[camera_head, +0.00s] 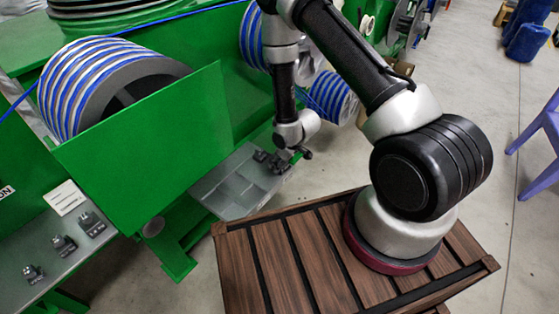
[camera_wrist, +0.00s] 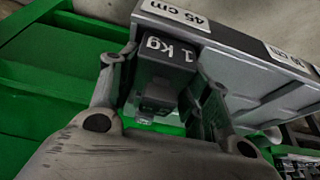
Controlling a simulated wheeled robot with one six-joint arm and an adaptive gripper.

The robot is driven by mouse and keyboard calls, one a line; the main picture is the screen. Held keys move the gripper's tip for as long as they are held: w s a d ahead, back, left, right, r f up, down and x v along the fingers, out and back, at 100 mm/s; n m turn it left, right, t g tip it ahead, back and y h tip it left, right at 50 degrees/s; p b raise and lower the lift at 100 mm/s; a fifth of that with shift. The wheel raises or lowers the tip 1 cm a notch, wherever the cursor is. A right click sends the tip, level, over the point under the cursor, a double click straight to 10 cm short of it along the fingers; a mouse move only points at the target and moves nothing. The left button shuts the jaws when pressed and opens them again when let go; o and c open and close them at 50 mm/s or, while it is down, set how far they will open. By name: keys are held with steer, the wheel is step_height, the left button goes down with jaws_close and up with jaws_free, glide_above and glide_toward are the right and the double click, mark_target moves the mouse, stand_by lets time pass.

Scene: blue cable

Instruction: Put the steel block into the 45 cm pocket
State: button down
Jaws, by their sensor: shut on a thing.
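The steel block (camera_wrist: 168,62) is dark grey, marked "1 kg", and sits between the fingers of my gripper (camera_wrist: 165,88) in the wrist view. My gripper is shut on it. In the head view my gripper (camera_head: 298,152) is low over the right end of a grey tray (camera_head: 215,187). Small dark shapes there are too small to tell apart. In the wrist view the tray (camera_wrist: 235,62) has a white "45 cm" label (camera_wrist: 176,14) on its rim, just beyond the block. I cannot tell whether the block is inside the pocket or above it.
Several dark blocks (camera_head: 63,245) stand on a grey shelf at the left. A green machine panel (camera_head: 150,150) and blue-and-white cable reels (camera_head: 100,85) rise beside the tray. A slatted wooden platform (camera_head: 290,265) lies under my arm. A purple chair (camera_head: 545,125) stands at the right.

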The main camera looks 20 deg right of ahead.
steer(key=c, duration=0.7)
jaws_free()
steer(key=shift+r, duration=0.3)
steer(key=s+d+r+m+h, duration=0.15)
steer(key=d+r, duration=0.25)
steer(key=r, duration=0.9)
steer(key=s+d+r+m+t, duration=0.1)
steer(key=s+d+r, duration=0.25)
steer(key=r, duration=0.85)
steer(key=s+d+r+m+h, duration=0.15)
steer(key=d+r, duration=0.35)
steer(key=r, duration=0.8)
steer(key=s+d+r+m, duration=0.1)
steer(key=s+r, duration=0.5)
steer(key=s, duration=0.4)
steer(key=s+d+r+m, duration=0.1)
steer(key=s+r+m, duration=0.1)
steer(key=s+r, duration=0.4)
steer(key=s, duration=0.4)
steer(key=shift+d+r, duration=0.2)
steer(key=shift+r, duration=0.1)
